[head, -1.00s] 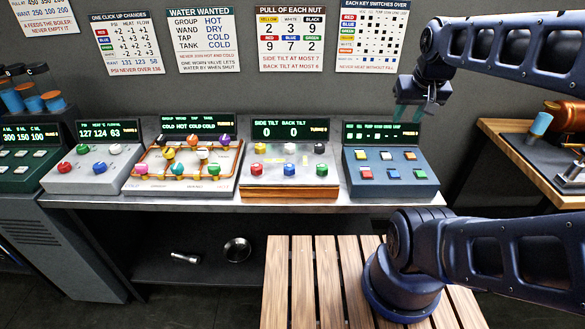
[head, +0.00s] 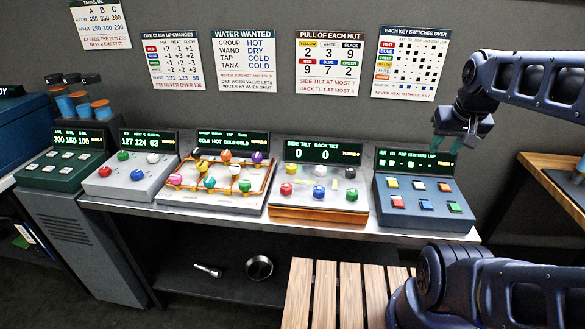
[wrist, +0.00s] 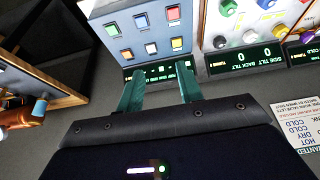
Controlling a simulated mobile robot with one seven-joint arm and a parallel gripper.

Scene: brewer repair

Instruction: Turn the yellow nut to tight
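The tilt panel (head: 318,214) stands on the counter, a pale box on a wooden base. Its display (head: 317,151) reads side tilt 0 and back tilt 0. The yellow nut (head: 291,168) is at the left of its back row, by a white and a black nut. Red, blue and green nuts form its front row. The panel shows at the upper right of the wrist view, with the display (wrist: 247,58) upside down. My gripper (head: 461,146) is open and empty, above the blue switch panel, right of the tilt panel. Its teal fingers (wrist: 160,92) are apart in the wrist view.
The blue switch panel (head: 423,211) is under and in front of my gripper. A panel of coloured valves (head: 212,197) stands left of the tilt panel. A wall chart (head: 329,64) lists a pull for each nut colour, yellow 2. A slatted wooden stool (head: 345,295) stands in front.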

